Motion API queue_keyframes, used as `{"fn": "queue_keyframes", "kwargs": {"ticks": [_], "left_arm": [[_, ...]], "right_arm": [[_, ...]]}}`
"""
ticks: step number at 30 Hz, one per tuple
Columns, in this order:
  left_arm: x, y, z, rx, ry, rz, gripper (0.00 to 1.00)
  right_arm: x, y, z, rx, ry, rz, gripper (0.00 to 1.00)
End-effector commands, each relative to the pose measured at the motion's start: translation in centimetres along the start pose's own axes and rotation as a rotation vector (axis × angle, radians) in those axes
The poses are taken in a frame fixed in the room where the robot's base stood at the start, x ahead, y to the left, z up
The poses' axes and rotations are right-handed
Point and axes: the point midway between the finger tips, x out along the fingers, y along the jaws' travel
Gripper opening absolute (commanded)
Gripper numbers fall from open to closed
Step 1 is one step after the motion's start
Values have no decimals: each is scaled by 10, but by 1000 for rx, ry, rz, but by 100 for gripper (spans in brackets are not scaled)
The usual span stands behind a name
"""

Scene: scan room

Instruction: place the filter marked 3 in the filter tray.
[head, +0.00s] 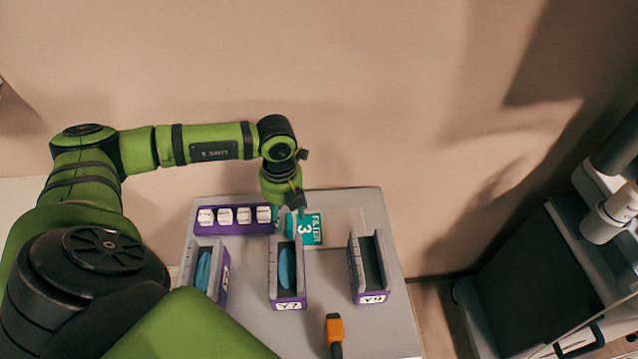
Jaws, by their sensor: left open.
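A teal filter (313,230) marked "3" and "FILTER" is at the back middle of the grey table, its left part partly hidden by my gripper. My left gripper (292,215) is open and points down at the filter's left edge; I cannot tell whether it touches. A purple rack (234,228) with several white labelled pieces is left of the gripper. I cannot tell for sure which thing is the filter tray. My right gripper is not in view.
Three grey-and-purple slotted holders stand in a row: a left one (221,281) and the middle one marked Y7 (290,304) hold teal-blue pieces, and the right one marked Y9 (373,298) looks empty. An orange-and-black tool (334,328) is in front. A dark-topped cabinet (530,280) is at right.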

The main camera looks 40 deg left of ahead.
Motion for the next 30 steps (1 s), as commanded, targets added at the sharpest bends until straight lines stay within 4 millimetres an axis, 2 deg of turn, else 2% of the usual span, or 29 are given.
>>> {"fn": "queue_keyframes", "kwargs": {"ticks": [3, 6, 15, 16, 19, 20, 30], "left_arm": [[17, 1, -4, 0, 4, 3, 53], [31, 0, -3, -1, 3, 0, 53], [38, 0, -3, 0, 1, -2, 53], [38, 0, -3, 0, 1, -2, 45], [38, 0, -3, 0, 1, -2, 5], [38, 0, -3, 0, 1, -2, 0], [37, 0, -3, 0, 1, -3, 0]], "right_arm": [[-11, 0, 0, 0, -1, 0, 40], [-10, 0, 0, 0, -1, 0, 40], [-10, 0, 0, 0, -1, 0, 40], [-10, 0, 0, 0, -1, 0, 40], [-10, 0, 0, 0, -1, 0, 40], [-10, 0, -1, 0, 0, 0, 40], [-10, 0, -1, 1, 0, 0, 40]]}}
